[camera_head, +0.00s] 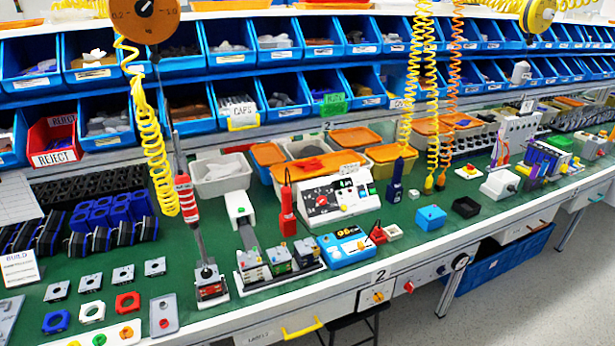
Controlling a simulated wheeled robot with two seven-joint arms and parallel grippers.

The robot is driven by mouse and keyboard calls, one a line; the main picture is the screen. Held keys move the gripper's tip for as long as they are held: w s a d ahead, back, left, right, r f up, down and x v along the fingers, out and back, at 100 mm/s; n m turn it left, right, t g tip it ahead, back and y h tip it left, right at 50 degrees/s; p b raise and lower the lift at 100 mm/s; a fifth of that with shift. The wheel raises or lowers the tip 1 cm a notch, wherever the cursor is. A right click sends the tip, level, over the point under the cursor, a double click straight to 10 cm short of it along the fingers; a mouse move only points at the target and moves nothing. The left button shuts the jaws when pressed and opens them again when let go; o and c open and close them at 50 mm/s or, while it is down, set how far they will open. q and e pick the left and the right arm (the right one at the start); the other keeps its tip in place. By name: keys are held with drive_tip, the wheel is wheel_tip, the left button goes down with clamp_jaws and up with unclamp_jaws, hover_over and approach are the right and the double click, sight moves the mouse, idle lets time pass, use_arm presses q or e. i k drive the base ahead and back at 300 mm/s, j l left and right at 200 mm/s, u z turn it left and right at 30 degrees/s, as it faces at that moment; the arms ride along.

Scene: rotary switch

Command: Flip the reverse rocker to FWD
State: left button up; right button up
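No rocker marked FWD can be made out at this size. White panels with knobs are set in the bench front, one with a yellow knob (378,296) and one with a red knob (409,286). Which of these carries the rocker, and its position, I cannot tell. Neither of my grippers is in view.
Tools hang on coiled yellow cords (158,150) over the green bench mat (260,312). A red-and-white driver (187,198) stands above a small red-and-black fixture. Blue bins (232,60) line the back. Small parts lie front left. Floor at lower right is clear.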

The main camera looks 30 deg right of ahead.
sight(361, 190)
drive_tip(key=z, duration=1.3)
drive_tip(key=i+l+u, duration=0.1)
drive_tip(key=i, duration=0.3)
drive_tip(key=i+l+u, duration=0.1)
drive_tip(key=i+l, duration=0.15)
drive_tip(key=i, duration=0.2)
drive_tip(key=i+l, duration=0.2)
drive_tip(key=i, duration=0.2)
drive_tip(key=u, duration=0.05)
